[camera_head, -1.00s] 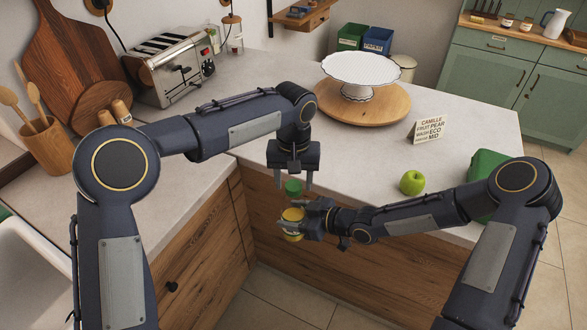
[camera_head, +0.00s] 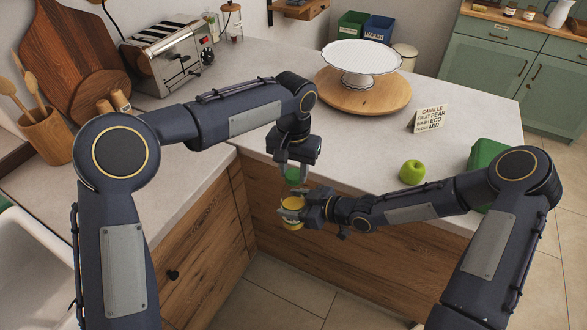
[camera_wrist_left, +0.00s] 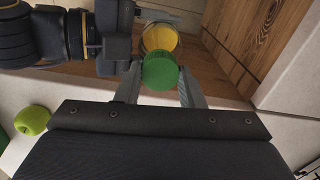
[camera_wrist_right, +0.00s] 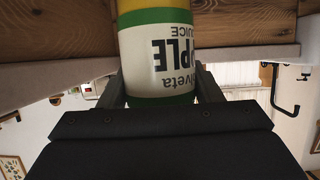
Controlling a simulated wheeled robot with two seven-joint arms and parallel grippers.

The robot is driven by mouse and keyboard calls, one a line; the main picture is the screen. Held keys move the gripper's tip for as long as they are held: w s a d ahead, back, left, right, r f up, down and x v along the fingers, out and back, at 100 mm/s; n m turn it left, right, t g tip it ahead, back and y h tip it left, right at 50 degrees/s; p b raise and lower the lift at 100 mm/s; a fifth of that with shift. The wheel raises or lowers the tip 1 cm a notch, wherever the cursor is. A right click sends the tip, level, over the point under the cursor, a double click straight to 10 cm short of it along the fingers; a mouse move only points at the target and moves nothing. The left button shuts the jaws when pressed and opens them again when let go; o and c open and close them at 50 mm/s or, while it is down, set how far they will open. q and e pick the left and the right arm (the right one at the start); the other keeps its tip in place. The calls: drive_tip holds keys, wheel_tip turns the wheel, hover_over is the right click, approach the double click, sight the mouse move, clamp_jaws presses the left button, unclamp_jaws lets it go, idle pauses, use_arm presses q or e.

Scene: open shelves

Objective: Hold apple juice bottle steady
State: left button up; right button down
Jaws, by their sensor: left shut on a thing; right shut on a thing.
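The apple juice bottle (camera_head: 293,224) is yellow with a white and green label, which reads upside down in the right wrist view (camera_wrist_right: 160,58). My right gripper (camera_head: 291,209) is shut on the bottle from the right side, in front of the wooden drawers. A green cap (camera_head: 292,175) is just above the bottle. My left gripper (camera_head: 294,171) points down from above and is shut on the cap. The left wrist view shows the cap (camera_wrist_left: 160,71) between the fingers, with the yellow bottle top (camera_wrist_left: 160,38) behind it. I cannot tell whether cap and bottle touch.
A green apple (camera_head: 412,172) and a small text card (camera_head: 430,118) are on the grey counter. A white cake stand (camera_head: 360,60) stands on a round wooden board. A toaster (camera_head: 170,55) is at the back left. The counter's middle is clear.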

use_arm(q)
drive_tip(key=m, duration=0.4)
drive_tip(key=shift+m, duration=0.4)
drive_tip(key=o, duration=1.2)
drive_tip(key=shift+c, duration=0.2)
wheel_tip(320, 180, up, 12)
